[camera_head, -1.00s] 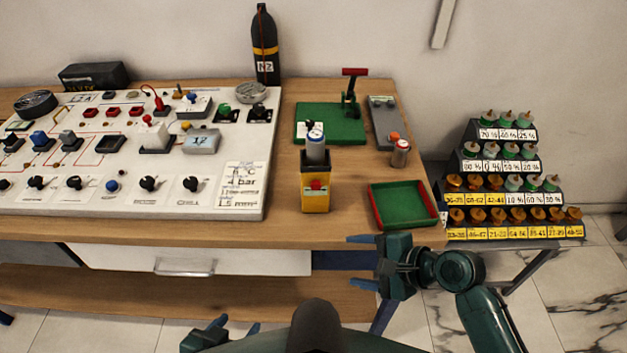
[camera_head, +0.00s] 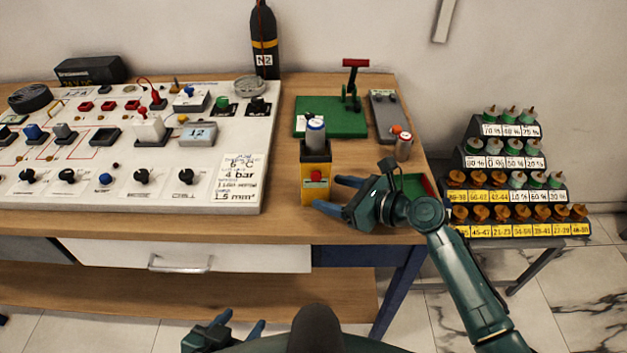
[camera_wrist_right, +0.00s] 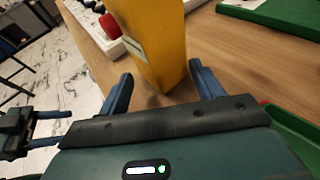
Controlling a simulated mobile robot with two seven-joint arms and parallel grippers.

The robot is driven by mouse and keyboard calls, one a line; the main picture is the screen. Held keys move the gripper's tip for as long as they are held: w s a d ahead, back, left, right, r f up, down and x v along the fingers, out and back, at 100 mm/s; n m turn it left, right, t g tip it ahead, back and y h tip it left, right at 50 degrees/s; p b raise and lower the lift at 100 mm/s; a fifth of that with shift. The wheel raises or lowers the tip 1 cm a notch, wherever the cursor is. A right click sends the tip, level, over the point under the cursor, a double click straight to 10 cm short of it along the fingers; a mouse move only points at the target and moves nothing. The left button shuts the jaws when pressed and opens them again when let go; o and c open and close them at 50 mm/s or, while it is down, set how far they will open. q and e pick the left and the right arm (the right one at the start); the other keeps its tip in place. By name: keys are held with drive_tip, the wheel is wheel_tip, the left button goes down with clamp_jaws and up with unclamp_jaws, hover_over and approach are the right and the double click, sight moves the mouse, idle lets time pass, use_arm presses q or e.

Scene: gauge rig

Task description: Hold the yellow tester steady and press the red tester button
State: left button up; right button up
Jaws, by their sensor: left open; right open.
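The yellow tester (camera_head: 316,190) stands upright near the front edge of the bench, with a grey-and-blue cylinder (camera_head: 315,137) in its dark top. Its red button (camera_head: 316,176) is on the front face. My right gripper (camera_head: 333,193) is open at the tester's right side. In the right wrist view the tester (camera_wrist_right: 155,40) rises just beyond and partly between the open fingers (camera_wrist_right: 163,85); I cannot tell whether they touch it. The red button also shows there in side view (camera_wrist_right: 110,26). My left gripper (camera_head: 243,325) is open and empty, low in front of the bench.
A white control panel (camera_head: 120,190) fills the bench's left. A green press base (camera_head: 345,125) and a small red-topped cylinder (camera_head: 404,147) stand behind the tester. My right arm partly covers the green tray (camera_head: 415,184). A stepped rack (camera_head: 505,205) stands to the right.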

sight(319, 189)
drive_tip(key=x, duration=0.3)
drive_tip(key=shift+a, duration=0.1)
use_arm(q)
drive_tip(key=shift+s, duration=0.1)
use_arm(e)
drive_tip(key=shift+w+a+f, duration=0.2)
drive_tip(key=shift+w+a, duration=0.1)
drive_tip(key=shift+a, duration=0.1)
use_arm(q)
drive_tip(key=shift+r, duration=0.1)
use_arm(e)
clamp_jaws()
idle(0.4)
drive_tip(key=c, duration=1.4)
unclamp_jaws()
drive_tip(key=shift+c, duration=0.2)
drive_tip(key=o, duration=1.6)
use_arm(q)
drive_tip(key=shift+o, duration=0.5)
